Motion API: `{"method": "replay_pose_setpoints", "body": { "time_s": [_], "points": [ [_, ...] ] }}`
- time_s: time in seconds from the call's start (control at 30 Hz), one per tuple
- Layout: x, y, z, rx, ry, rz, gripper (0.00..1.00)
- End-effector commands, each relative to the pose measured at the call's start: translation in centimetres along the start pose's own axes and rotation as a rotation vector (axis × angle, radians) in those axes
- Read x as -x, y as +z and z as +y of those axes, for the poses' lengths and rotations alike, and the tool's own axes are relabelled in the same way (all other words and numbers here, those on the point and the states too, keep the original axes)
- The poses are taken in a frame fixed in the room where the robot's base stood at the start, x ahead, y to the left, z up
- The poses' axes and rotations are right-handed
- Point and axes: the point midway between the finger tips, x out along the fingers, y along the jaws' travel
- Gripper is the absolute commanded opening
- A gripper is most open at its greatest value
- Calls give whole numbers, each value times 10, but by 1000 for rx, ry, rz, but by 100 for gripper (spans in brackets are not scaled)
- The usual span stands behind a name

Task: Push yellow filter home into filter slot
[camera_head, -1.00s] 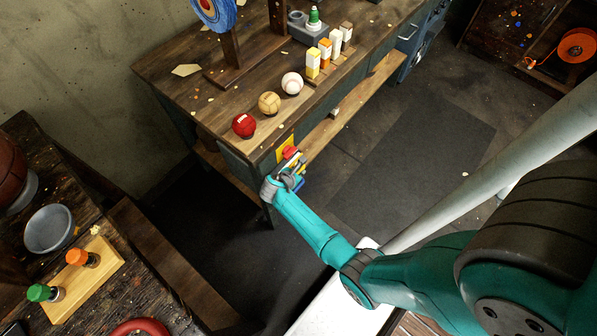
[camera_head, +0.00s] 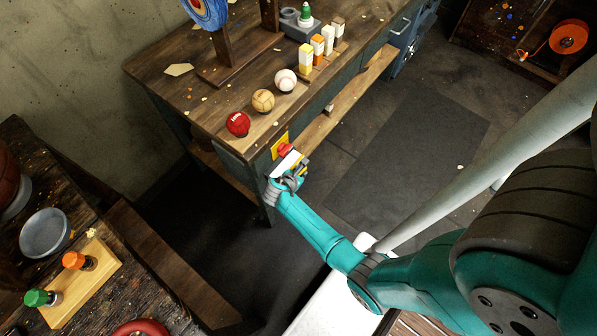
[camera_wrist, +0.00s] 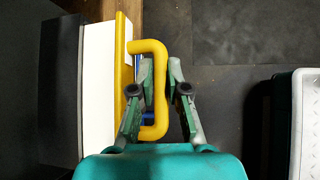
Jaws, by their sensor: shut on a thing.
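The yellow filter (camera_wrist: 121,60) shows in the wrist view as a yellow plate with a yellow loop handle and a white body (camera_wrist: 98,90) on its left. My gripper (camera_wrist: 157,78) is shut on the loop handle, one finger on each side of its outer bar. In the head view, my gripper (camera_head: 287,181) is by the bench's near corner, and the filter's white body (camera_head: 287,163) shows just above it. A dark panel (camera_wrist: 62,90) borders the white body.
The wooden bench (camera_head: 205,105) carries a red ball (camera_head: 237,123), a tan ball (camera_head: 263,100), a baseball (camera_head: 286,80) and several small blocks. A red button (camera_head: 285,149) on a yellow plate is close above the filter. Floor right of the bench is clear.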

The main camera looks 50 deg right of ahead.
Motion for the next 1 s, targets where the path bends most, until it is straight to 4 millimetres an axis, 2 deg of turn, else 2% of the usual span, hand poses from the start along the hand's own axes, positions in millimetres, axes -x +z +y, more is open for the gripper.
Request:
{"method": "replay_pose_setpoints", "body": {
  "time_s": [1.0],
  "points": [
    [4, 4, -30, -1, 0, 0, 0]
  ]
}}
